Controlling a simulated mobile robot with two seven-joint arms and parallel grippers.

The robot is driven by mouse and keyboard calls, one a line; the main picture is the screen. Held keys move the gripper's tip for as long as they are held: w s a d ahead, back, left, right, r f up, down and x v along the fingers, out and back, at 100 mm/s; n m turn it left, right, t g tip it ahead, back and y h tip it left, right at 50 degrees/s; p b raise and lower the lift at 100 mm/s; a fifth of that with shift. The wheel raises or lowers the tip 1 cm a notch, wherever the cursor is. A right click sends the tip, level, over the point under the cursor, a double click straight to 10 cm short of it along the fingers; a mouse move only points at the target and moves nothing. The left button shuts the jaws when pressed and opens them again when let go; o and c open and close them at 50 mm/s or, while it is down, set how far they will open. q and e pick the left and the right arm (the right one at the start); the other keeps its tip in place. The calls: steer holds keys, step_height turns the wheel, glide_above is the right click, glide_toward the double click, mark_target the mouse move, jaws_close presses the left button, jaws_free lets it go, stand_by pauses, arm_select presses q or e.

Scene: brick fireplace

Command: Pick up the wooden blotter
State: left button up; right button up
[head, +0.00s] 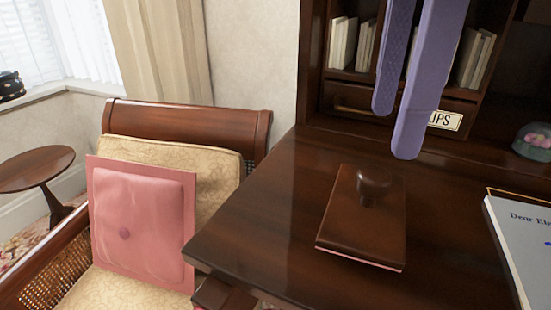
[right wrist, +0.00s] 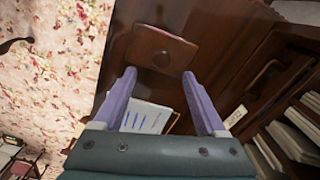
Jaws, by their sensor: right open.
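The wooden blotter (head: 345,225) lies flat on the dark wooden desk (head: 270,215), with a round knob (head: 373,184) on top and a pale pinkish lower edge. My right gripper (head: 394,134) hangs from the top of the head view, its two purple fingers apart and empty. It is above the desk, close to the knob end of the blotter and not touching it. In the right wrist view the blotter (right wrist: 160,48) shows beyond the open fingertips (right wrist: 159,74). My left gripper is not in view.
Desk shelves with books (head: 480,60) and a labelled drawer (head: 443,120) rise behind the gripper. A paper pad (head: 525,240) lies at the right, with a glass dome (head: 533,140) behind it. A chair with a pink cushion (head: 140,220) stands left of the desk.

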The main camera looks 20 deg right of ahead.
mark_target(374, 172)
step_height(374, 172, down, 7)
steer(key=shift+w+a+f+p, duration=0.15)
steer(key=shift+p, duration=0.4)
jaws_close()
stand_by(0.4)
